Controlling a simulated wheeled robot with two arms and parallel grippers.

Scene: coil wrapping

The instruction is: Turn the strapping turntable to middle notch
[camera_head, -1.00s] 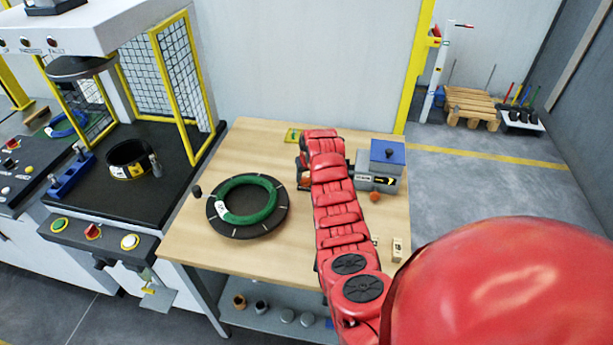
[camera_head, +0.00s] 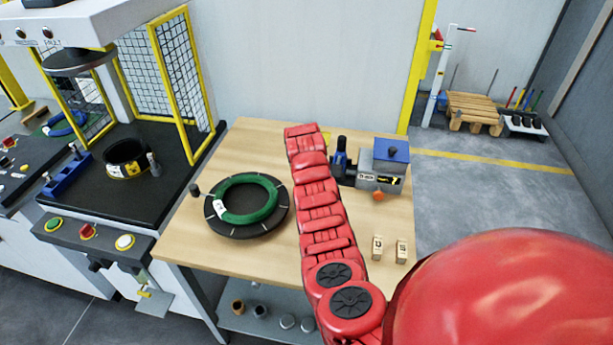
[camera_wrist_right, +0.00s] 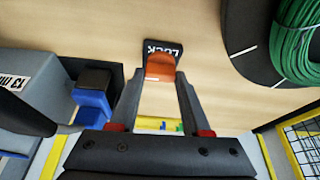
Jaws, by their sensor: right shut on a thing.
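The strapping turntable (camera_head: 246,230) is a black disc with white tick marks on the wooden table, carrying a green coil (camera_head: 267,208). A small black peg (camera_head: 195,190) stands by its left edge. In the right wrist view, the disc (camera_wrist_right: 243,62) and coil (camera_wrist_right: 294,45) show at the upper right, apart from my gripper. My right gripper (camera_wrist_right: 162,76) is shut on an orange tab (camera_wrist_right: 160,63), beside a black label reading "LOCK" (camera_wrist_right: 165,48). In the head view my right arm hides this gripper and the tab. My left gripper is not in view.
A fenced press station (camera_head: 125,160) stands left. The table's front left is clear.

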